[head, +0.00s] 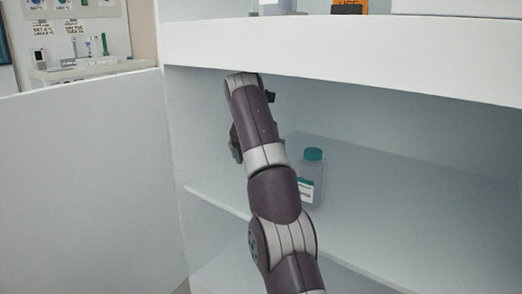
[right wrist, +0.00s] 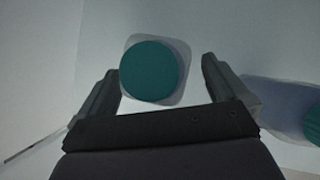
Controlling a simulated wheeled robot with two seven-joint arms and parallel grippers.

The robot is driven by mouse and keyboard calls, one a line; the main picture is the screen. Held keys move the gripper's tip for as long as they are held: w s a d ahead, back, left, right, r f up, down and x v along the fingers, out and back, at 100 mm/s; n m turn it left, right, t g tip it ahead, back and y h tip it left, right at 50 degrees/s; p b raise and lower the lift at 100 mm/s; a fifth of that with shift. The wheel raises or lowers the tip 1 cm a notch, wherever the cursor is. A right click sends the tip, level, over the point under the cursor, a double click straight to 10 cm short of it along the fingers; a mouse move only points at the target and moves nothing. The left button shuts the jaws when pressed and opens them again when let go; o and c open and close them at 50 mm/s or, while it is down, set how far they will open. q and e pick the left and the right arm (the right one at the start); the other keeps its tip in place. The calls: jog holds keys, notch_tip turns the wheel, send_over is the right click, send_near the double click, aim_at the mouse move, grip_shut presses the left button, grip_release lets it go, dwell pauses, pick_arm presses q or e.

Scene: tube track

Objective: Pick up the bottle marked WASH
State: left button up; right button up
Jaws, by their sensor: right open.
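A clear, greyish bottle with a teal cap (head: 313,170) stands upright on the shelf in the head view. Its label is white and green, too small to read and partly covered by my arm. In the right wrist view, a teal-capped bottle (right wrist: 151,71) is seen from above, its cap between the fingers of my right gripper (right wrist: 160,68). A second teal-capped bottle (right wrist: 275,97) is at the right edge. No WASH marking is readable. My left gripper is out of view.
The cabinet's white top edge (head: 340,57) runs above my arm. The shelf (head: 400,255) looks clear right of the bottle. A pale panel (head: 80,170) stands at left.

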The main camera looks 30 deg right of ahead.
jog(key=shift+f, duration=0.55)
jog(key=c, duration=1.3)
jog(key=shift+w+r, duration=0.1)
